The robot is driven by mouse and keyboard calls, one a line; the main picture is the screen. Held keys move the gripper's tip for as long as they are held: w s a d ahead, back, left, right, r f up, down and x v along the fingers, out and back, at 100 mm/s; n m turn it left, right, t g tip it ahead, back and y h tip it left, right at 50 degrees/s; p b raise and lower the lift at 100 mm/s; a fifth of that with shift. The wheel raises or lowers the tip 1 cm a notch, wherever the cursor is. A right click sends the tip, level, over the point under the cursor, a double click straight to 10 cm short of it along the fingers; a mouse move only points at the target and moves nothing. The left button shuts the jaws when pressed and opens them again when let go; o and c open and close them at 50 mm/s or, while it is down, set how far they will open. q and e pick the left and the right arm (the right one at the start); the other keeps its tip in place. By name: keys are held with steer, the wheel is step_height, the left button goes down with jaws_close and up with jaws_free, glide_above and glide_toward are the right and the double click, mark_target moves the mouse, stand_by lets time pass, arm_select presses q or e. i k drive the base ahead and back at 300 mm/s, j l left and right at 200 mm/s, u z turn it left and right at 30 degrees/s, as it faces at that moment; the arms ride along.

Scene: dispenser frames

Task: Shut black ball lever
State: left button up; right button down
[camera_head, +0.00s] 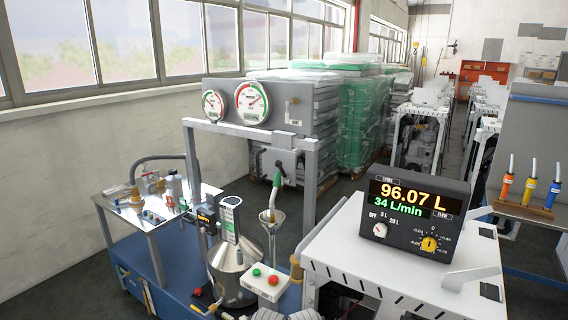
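A small black ball-like knob (280,165) shows in the head view in front of a grey box on the metal frame, just above a green handle (276,183). It is too small to tell for sure whether it is the black ball lever or whether it stands open or shut. The green handle belongs to a nozzle whose pipe runs down to a metal funnel (271,217).
A steel vessel (234,272) and a white box with red and green buttons (267,282) stand below the frame. Two round gauges (252,102) sit on top. A meter (416,215) reading 96.07 L and 34 L/min stands on a white cabinet at right.

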mark_target(278, 163)
steer(key=i+j+z, duration=0.25)
steer(key=i+j, duration=0.15)
steer(key=i+j+z, duration=0.25)
steer(key=j, duration=0.3)
steer(key=i, duration=0.05)
